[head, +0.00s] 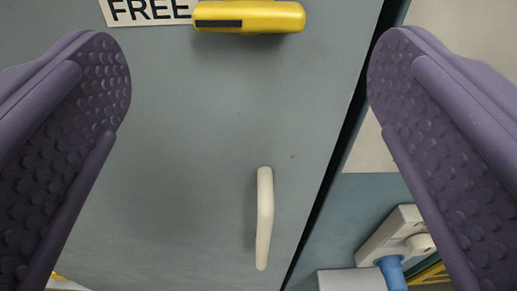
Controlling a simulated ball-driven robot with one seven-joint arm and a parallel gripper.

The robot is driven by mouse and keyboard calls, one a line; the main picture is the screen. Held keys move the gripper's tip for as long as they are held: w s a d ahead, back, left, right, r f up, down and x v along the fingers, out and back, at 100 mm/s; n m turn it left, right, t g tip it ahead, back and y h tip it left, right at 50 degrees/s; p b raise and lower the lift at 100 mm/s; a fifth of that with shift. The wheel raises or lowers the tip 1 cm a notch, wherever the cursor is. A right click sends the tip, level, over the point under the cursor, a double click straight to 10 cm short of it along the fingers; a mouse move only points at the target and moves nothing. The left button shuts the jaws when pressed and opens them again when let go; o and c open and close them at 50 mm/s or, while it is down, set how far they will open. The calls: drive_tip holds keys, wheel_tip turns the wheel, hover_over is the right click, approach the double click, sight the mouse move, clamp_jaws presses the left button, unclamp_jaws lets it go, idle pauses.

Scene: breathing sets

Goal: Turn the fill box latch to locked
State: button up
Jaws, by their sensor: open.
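The latch (250,17) is a yellow bar with a dark stripe at its left end. It lies level at the top of the head view, on a grey-green door (180,130). A white label reading "FREE" (150,10) sits just left of it. My gripper (249,75) is open, with one purple dimpled finger at each side of the view. The latch appears between the fingers, toward the top, and neither finger appears to touch it. Nothing is held.
A cream upright handle (264,218) is on the door below the latch. A dark gap runs along the door's right edge. At lower right are a white fitting (398,236) and a blue hose or connector (391,272). A pale panel is at upper right.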

sight(250, 13)
drive_tip(key=w, duration=0.3)
drive_tip(key=w+b, duration=0.1)
drive_tip(key=w, duration=0.3)
drive_tip(key=shift+w+a+f, duration=0.15)
drive_tip(key=shift+a, duration=0.05)
drive_tip(key=c, duration=1.1)
drive_tip(key=shift+o, duration=0.2)
